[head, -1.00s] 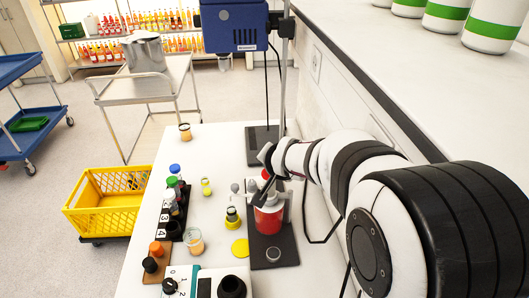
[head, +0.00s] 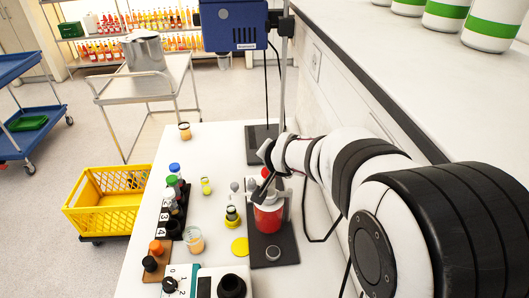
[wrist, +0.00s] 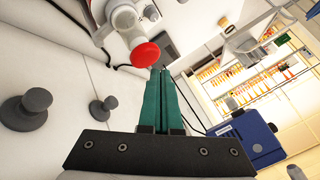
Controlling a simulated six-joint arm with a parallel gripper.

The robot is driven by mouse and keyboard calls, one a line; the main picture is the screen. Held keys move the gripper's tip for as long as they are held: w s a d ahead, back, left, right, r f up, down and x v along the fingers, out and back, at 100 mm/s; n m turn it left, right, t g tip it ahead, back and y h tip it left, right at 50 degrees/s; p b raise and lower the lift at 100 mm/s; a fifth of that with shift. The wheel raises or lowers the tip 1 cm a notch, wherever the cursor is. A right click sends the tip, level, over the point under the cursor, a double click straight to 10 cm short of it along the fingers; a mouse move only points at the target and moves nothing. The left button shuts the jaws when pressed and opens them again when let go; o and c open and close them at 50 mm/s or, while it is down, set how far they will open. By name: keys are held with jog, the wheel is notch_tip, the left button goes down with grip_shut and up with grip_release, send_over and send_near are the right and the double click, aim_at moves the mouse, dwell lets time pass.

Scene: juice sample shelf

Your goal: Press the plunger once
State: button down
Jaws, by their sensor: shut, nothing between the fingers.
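The plunger has a red round knob (wrist: 145,55), seen in the wrist view just left of and above my fingertips. In the head view, its red top (head: 265,172) is mostly hidden behind my gripper. Below it stands a dispenser bottle (head: 268,218) with red liquid, upright on a dark base plate (head: 272,255). My gripper (wrist: 160,72) has teal fingers that are shut together and empty. In the head view, the gripper (head: 262,186) is tilted down over the bottle's top. I cannot tell whether the fingertips touch the knob.
Two grey knobs (wrist: 27,108) (wrist: 103,107) show at left in the wrist view. A numbered vial rack (head: 172,222), a small jar (head: 194,240) and a yellow disc (head: 240,247) lie left of the dispenser. A blue device (head: 234,25) hangs on a stand behind.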

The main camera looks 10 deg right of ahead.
jog(key=shift+r, duration=0.1)
jog(key=shift+r, duration=2.4)
jog(key=s+f+n+g, duration=0.1)
jog(key=s+f+g, duration=0.15)
jog(key=s, duration=0.95)
jog(key=s+f+g, duration=0.2)
jog(key=s+g, duration=0.2)
jog(key=s, duration=0.9)
jog(key=s+f+n+g, duration=0.1)
jog(key=s+f+g, duration=0.2)
jog(key=s, duration=0.9)
jog(key=w+r+n+t, duration=0.1)
jog(key=w+r, duration=0.4)
jog(key=w, duration=0.6)
jog(key=w+r+n+t, duration=0.1)
jog(key=w+r+n, duration=0.2)
jog(key=w, duration=0.9)
jog(key=w+r+n+t+h, duration=0.1)
jog(key=w+r, duration=0.6)
jog(key=w, duration=0.4)
jog(key=shift+w+n+t, duration=0.25)
jog(key=shift+n+t, duration=0.1)
jog(key=shift+n, duration=0.05)
jog(key=x, duration=0.8)
jog(key=s+x, duration=0.1)
jog(key=x, duration=0.4)
jog(key=shift+f, duration=0.55)
